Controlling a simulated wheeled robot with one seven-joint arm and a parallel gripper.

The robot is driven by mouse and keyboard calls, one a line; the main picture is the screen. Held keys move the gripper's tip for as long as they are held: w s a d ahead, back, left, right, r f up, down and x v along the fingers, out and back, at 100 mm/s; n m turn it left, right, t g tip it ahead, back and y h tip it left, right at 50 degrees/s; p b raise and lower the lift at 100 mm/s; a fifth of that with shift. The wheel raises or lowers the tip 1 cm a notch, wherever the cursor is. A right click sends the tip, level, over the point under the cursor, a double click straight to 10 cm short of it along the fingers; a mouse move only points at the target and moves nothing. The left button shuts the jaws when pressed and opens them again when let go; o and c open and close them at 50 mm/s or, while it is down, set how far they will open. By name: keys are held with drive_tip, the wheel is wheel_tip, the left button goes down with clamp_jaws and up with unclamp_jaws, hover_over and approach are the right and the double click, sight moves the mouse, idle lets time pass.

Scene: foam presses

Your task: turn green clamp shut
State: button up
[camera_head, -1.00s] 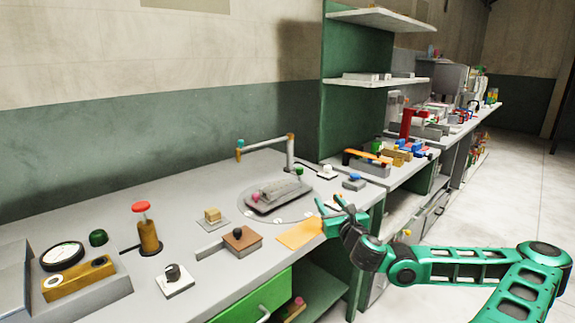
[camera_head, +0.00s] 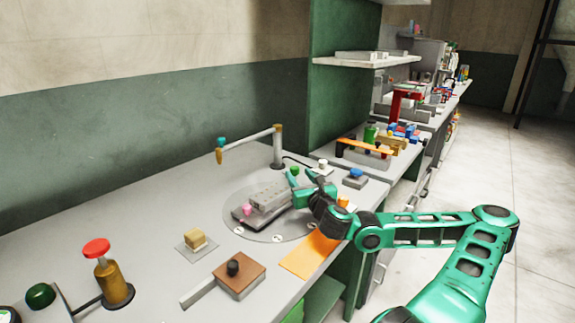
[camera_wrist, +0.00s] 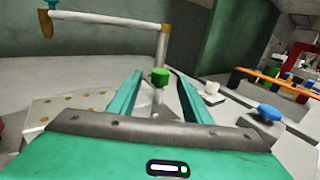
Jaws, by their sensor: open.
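The green clamp (camera_head: 295,170) is a small green knob at the far end of a grey block (camera_head: 266,196) on a round plate. In the wrist view the green clamp (camera_wrist: 160,76) stands on a pale stem, upright, between the two fingers in the picture. My gripper (camera_head: 303,178) is open, with its fingertips close to the clamp on its right side. In the wrist view my gripper (camera_wrist: 160,74) shows both teal fingers apart and nothing held. I cannot tell whether the clamp lies between the tips or just beyond them.
A post with a swing arm (camera_head: 277,145) stands behind the plate. A white knob (camera_head: 322,163) and a blue knob (camera_head: 355,174) sit to the right. An orange sheet (camera_head: 308,254) lies at the table's front edge. A pink knob (camera_head: 247,209) is at the block's near end.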

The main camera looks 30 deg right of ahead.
drive_tip(key=x, duration=0.9)
drive_tip(key=shift+w+d, duration=0.2)
drive_tip(key=shift+w, duration=0.15)
